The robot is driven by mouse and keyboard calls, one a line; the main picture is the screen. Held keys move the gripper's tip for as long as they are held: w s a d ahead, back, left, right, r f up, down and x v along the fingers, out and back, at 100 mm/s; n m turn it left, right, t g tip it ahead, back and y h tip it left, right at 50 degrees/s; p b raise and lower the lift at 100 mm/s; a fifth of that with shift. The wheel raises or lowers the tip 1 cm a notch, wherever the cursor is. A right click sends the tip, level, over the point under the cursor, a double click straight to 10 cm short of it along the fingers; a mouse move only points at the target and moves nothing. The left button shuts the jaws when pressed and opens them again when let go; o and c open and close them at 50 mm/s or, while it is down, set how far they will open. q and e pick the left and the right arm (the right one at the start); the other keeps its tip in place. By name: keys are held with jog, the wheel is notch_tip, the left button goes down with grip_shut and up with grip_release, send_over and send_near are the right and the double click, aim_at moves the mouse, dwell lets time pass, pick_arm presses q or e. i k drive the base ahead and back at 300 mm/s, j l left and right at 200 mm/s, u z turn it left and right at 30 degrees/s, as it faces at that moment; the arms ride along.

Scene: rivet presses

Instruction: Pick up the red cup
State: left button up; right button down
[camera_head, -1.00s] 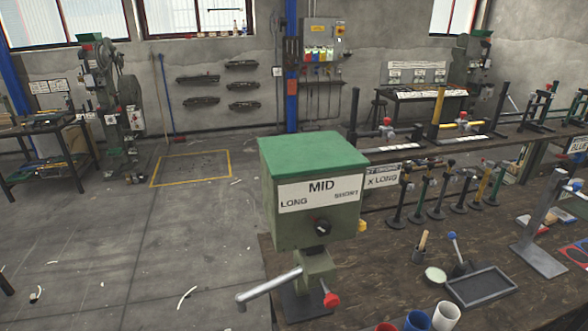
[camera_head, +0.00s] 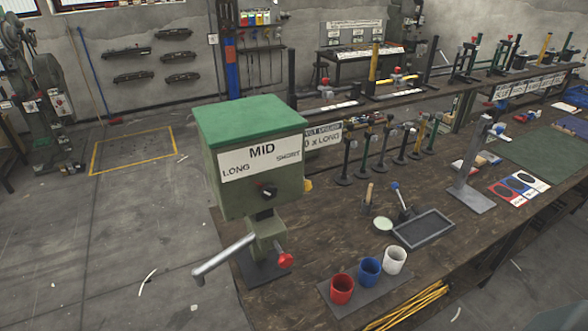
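The red cup (camera_head: 341,289) stands upright at the left end of a row of cups on a dark mat (camera_head: 345,308) near the front edge of the workbench. The blue cup (camera_head: 369,271) is beside it, and the white cup (camera_head: 395,261) is at the right end of the row. The red cup looks empty from above. Neither of my grippers shows in the head view.
A green press box marked MID (camera_head: 255,160) with a grey crank handle (camera_head: 223,259) and red knob stands left of the cups. A dark tray (camera_head: 423,229) lies behind them. Yellow rods (camera_head: 408,306) lie in front. A grey stand (camera_head: 473,190) is to the right.

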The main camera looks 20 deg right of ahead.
aim_at(342, 284)
jog(key=z, duration=0.95)
